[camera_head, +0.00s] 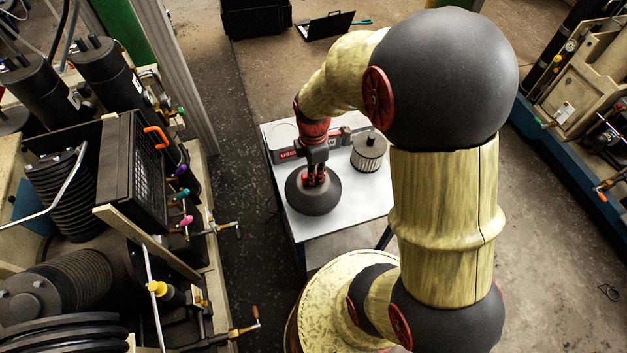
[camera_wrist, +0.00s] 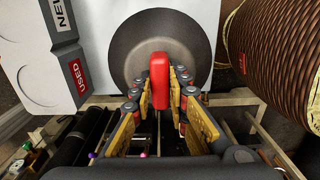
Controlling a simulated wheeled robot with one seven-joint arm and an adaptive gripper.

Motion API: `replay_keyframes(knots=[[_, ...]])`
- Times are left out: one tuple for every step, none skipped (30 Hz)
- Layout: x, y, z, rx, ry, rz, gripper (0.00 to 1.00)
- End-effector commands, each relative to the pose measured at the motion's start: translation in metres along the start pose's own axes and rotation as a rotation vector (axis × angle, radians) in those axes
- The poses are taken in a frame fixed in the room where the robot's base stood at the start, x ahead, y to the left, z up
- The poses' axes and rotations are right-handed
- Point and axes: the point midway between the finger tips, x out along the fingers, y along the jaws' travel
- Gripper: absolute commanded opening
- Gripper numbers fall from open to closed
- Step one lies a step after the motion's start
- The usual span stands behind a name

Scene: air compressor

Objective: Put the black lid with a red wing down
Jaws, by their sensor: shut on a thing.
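The black lid (camera_head: 314,198) is a wide dark cone over the left part of the white tabletop (camera_head: 345,217). I cannot tell whether its rim touches the top. Its red wing stands up from the middle and shows clearly in the wrist view (camera_wrist: 159,75), with the lid's dark disc (camera_wrist: 196,38) behind it. My gripper (camera_head: 315,174) is above the lid, pointing down, with its fingers shut on the red wing from both sides. The fingers also show in the wrist view (camera_wrist: 160,92).
A pleated filter (camera_head: 369,155) stands on the table right of the lid; a ribbed brown cylinder (camera_wrist: 280,50) fills the wrist view's right. Compressor machinery (camera_head: 130,180) stands left, beyond a floor gap.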

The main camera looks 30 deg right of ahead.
Motion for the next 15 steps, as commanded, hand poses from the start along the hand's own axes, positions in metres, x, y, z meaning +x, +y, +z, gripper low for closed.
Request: replay_keyframes(knots=[[0.008, 0.005, 0.002, 0.001, 0.000, 0.000, 0.00], [0.011, 0.008, 0.002, 0.001, 0.000, 0.001, 0.00], [0.013, 0.010, 0.003, 0.001, 0.000, 0.001, 0.00], [0.014, 0.012, 0.003, 0.001, 0.000, 0.001, 0.00], [0.015, 0.013, 0.003, 0.001, 0.000, 0.001, 0.00], [0.016, 0.014, 0.004, 0.000, 0.000, 0.001, 0.00], [0.017, 0.015, 0.004, 0.000, 0.000, 0.001, 0.00], [0.018, 0.016, 0.004, 0.000, 0.000, 0.001, 0.00], [0.021, 0.018, 0.005, 0.000, 0.000, 0.001, 0.00], [0.024, 0.019, 0.005, 0.001, 0.000, 0.001, 0.00], [0.027, 0.022, 0.006, 0.001, 0.000, 0.000, 0.00], [0.033, 0.022, 0.006, 0.000, 0.000, -0.001, 0.00], [0.038, 0.021, 0.006, 0.000, 0.000, -0.001, 0.00], [0.043, 0.021, 0.006, 0.000, 0.000, -0.001, 0.00], [0.049, 0.021, 0.006, 0.000, 0.000, -0.001, 0.00]])
